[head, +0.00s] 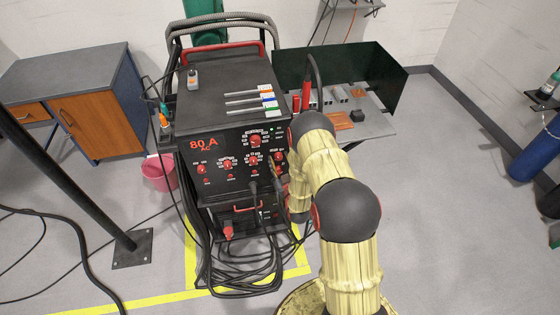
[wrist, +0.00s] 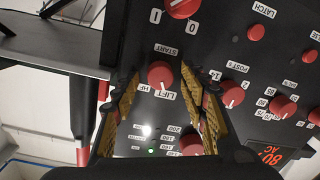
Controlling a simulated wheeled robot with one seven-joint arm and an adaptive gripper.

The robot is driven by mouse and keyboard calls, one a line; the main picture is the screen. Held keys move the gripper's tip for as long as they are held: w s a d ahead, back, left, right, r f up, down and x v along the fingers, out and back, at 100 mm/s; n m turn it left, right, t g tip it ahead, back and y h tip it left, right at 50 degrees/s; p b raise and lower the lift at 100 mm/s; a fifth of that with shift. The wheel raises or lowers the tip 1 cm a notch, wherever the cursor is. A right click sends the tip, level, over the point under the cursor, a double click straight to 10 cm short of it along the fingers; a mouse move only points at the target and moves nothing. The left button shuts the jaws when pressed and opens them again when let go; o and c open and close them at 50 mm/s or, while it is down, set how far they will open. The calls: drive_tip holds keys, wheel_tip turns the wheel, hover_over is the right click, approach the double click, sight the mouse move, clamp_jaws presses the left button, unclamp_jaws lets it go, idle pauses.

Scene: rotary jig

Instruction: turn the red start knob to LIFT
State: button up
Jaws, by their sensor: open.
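The red start knob (wrist: 160,75) is on the black front panel of the welding machine, with START printed above it and HF and LIFT below it in the wrist view. Its white mark points down toward the HF and LIFT labels; I cannot tell which one exactly. My gripper (wrist: 160,88) is open, with one ribbed yellowish finger on each side of the knob. I see a gap on both sides, and no clear contact. In the head view the welding machine (head: 222,97) stands in the middle, and my arm hides most of the gripper and the panel's right side.
Other red knobs sit close by, including the 0/1 knob (wrist: 182,7), one right of the gripper (wrist: 232,94) and one below (wrist: 191,144). Cables (head: 245,275) hang in front of the machine. A worktable (head: 372,128) with a dark screen stands to the right.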

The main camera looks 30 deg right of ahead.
drive_tip(key=f+v, duration=0.1)
drive_tip(key=v, duration=1.1)
drive_tip(key=shift+r, duration=0.4)
